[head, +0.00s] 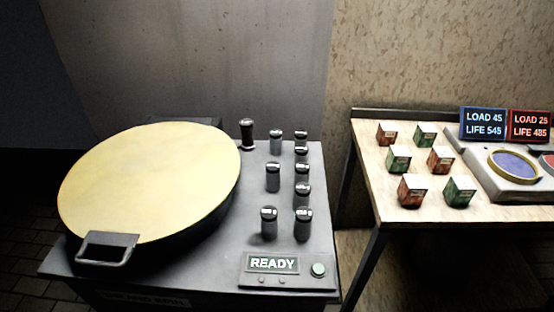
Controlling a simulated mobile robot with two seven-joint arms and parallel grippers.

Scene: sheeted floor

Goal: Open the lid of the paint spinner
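The paint spinner (215,255) is a grey machine at the left of the head view. Its lid (150,185) is a large round pale-yellow disc, lying closed over the drum. A grey handle (106,246) sticks out at the lid's front left edge. What is under the lid is hidden. Neither of my grippers shows in the head view.
Several dark cylinders with light tops (273,177) stand on the machine's right side. A wooden table (375,170) at the right holds several small red and green boxes (412,191) and a grey unit (490,180) with LOAD and LIFE displays. A wall is behind.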

